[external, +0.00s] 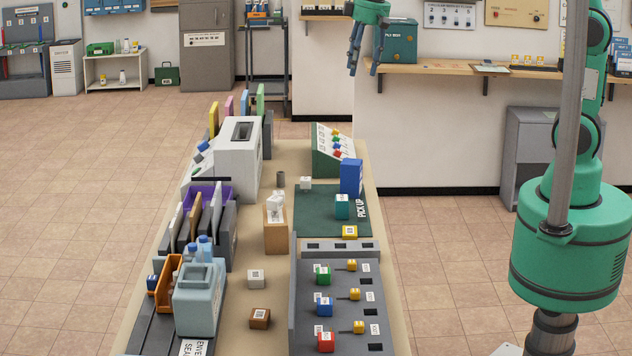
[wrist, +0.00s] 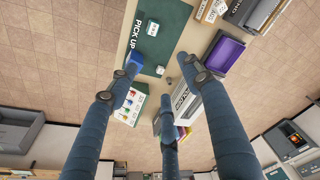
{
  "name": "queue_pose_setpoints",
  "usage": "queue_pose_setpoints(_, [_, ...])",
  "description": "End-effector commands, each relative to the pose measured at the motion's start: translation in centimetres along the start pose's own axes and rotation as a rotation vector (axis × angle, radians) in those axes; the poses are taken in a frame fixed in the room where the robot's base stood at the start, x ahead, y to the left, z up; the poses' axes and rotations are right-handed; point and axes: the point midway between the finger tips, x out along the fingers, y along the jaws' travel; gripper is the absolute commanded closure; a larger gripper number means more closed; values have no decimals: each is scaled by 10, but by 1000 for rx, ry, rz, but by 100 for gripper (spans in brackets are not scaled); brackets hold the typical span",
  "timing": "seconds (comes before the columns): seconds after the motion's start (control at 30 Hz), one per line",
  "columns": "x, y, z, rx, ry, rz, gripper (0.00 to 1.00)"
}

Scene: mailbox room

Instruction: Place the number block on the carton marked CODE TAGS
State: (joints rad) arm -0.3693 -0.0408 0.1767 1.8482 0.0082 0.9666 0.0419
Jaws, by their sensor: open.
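My gripper (external: 362,68) is open and empty, high above the far end of the long table. In the wrist view its three dark blue fingers (wrist: 160,82) are spread apart over the table. A tan carton (external: 276,238) stands mid-table with white pieces on top; its label is too small to read, so I cannot tell if it says CODE TAGS. Small marked blocks lie about: a white one (external: 255,276), a brown one (external: 260,318), a teal one (external: 342,208), a yellow one (external: 350,232) and a far white one (external: 305,183). I cannot tell which is the number block.
The green PICK UP mat (external: 312,222) has a blue upright box (external: 351,178) at its edge. A grey panel (external: 345,320) with coloured blocks fills the front right. A white machine (external: 238,155), purple bin (external: 212,194) and pale blue box (external: 200,297) line the left.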

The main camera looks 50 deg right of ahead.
Motion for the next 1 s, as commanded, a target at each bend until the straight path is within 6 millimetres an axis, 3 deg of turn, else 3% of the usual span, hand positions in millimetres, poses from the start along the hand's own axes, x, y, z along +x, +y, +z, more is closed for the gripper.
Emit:
queue_pose_setpoints(0.2, [-45, 43, 55, 63, 62, 15, 51])
queue_pose_setpoints(0.5, [-85, 85, 137, 143, 143, 42, 51])
queue_pose_setpoints(0.73, [-102, 106, 204, 204, 203, 69, 51])
queue_pose_setpoints(1.0, [-104, 120, 275, 269, 268, 103, 51])
